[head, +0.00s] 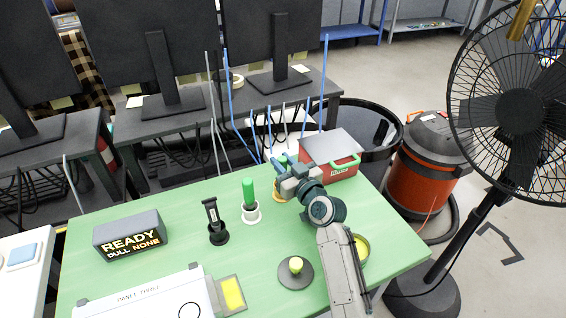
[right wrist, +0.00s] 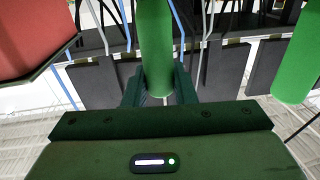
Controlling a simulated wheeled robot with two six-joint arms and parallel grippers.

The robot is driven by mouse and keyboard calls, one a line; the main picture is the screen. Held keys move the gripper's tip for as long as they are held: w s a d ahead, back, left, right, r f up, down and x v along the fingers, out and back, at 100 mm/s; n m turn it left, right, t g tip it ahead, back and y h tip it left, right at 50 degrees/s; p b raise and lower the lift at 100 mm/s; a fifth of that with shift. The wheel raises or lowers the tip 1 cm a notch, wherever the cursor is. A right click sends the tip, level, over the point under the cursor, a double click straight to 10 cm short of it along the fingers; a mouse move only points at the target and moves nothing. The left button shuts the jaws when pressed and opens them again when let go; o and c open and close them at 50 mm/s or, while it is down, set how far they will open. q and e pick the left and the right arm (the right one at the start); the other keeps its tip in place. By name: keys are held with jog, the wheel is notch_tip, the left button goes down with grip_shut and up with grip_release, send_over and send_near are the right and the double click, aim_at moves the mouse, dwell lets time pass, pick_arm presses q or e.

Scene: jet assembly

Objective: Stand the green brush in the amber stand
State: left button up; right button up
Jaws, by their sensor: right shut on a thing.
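My right gripper (head: 282,168) reaches over the far part of the green table and is shut on a green brush (head: 281,158). In the right wrist view, the green brush (right wrist: 155,45) stands between the fingers of my right gripper (right wrist: 158,92). The amber stand (head: 278,197) shows partly just below the gripper. The gripper hides much of it, so I cannot tell whether the brush's lower end is inside it. My left gripper is not in view.
A white stand with a green handle (head: 249,190) and a black stand with a black handle (head: 213,222) are left of the gripper. A red box (head: 333,160) is close on its right. A knobbed disc (head: 296,271) and yellow-lined dish (head: 361,249) are nearer.

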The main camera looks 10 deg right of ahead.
jog(key=shift+f, duration=0.1)
dwell(0.3)
jog(key=o, duration=1.1)
jog(key=shift+c, duration=0.2)
jog(key=shift+s, duration=0.1)
